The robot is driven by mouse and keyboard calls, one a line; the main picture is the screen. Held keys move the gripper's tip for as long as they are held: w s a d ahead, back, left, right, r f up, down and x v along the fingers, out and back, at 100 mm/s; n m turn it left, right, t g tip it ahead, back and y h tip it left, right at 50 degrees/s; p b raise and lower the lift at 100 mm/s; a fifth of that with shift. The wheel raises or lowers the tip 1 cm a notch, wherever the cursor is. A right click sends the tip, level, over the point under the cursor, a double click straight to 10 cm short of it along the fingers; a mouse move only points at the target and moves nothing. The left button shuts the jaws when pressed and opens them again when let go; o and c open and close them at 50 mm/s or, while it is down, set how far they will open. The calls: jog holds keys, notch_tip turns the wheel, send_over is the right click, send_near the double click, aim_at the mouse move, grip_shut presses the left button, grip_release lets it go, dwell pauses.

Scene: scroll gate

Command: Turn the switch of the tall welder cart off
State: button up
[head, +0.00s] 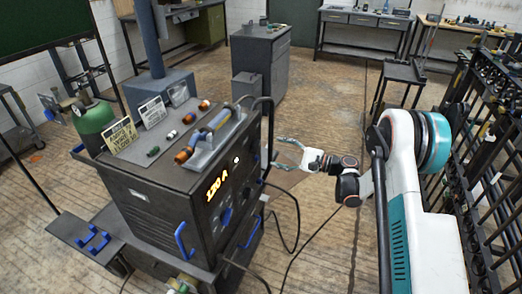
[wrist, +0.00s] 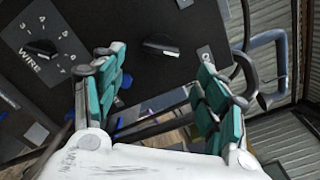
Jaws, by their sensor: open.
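The tall welder cart (head: 165,195) stands left of centre in the head view, a dark box with a lit orange "120 A" display on its front. In the wrist view its dark panel (wrist: 135,70) fills the upper part. A black elongated switch knob (wrist: 165,45) sits on that panel, lying nearly level, with a small grey plate to its right. Another black knob (wrist: 42,47) sits at the left, by the label "WIRE". My gripper (head: 277,152) is at the cart's right side. In the wrist view my open gripper (wrist: 160,58) has teal-padded fingers either side below the switch knob, apparently empty.
A blue handle (wrist: 270,45) sticks out at the right of the wrist view. Dark cables (head: 295,235) trail from the cart to the floor. A black rack (head: 490,150) stands close on the right. A grey cabinet (head: 262,60) stands behind; wooden floor lies between.

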aim_at(256, 146)
jog(key=b+x, duration=0.2)
jog(key=x, duration=0.6)
jog(key=shift+w+a, duration=0.1)
jog(key=c, duration=1.1)
